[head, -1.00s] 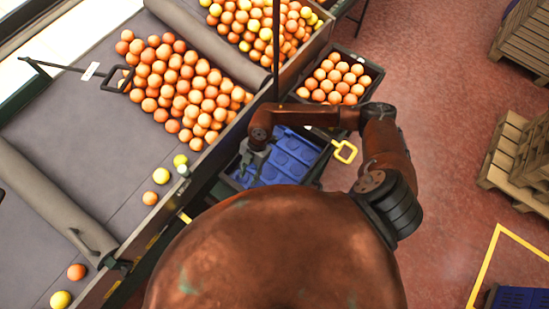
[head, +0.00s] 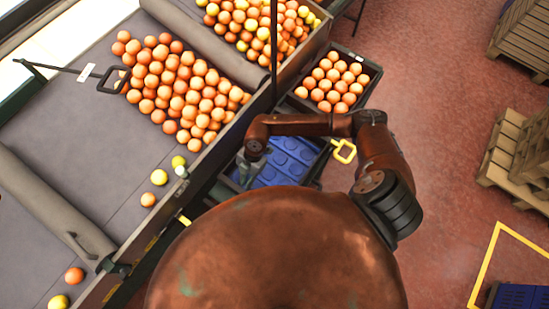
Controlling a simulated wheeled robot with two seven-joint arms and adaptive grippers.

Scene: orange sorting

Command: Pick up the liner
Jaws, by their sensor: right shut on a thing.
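The blue liner (head: 284,166), a sheet with rows of round cups, lies in or just above a dark crate beside the conveyor. My right gripper (head: 250,171) is at the liner's left edge, pointing down, and is shut on it. The fingertips are small and partly hidden, and I cannot tell if the liner is lifted clear of the crate. My left gripper is not in view.
A black crate full of oranges (head: 334,84) stands behind the liner. The conveyor (head: 90,150) with many oranges runs along the left. A yellow handle-like loop (head: 344,151) is right of the liner. Wooden pallets (head: 515,150) stand right; red floor between is clear.

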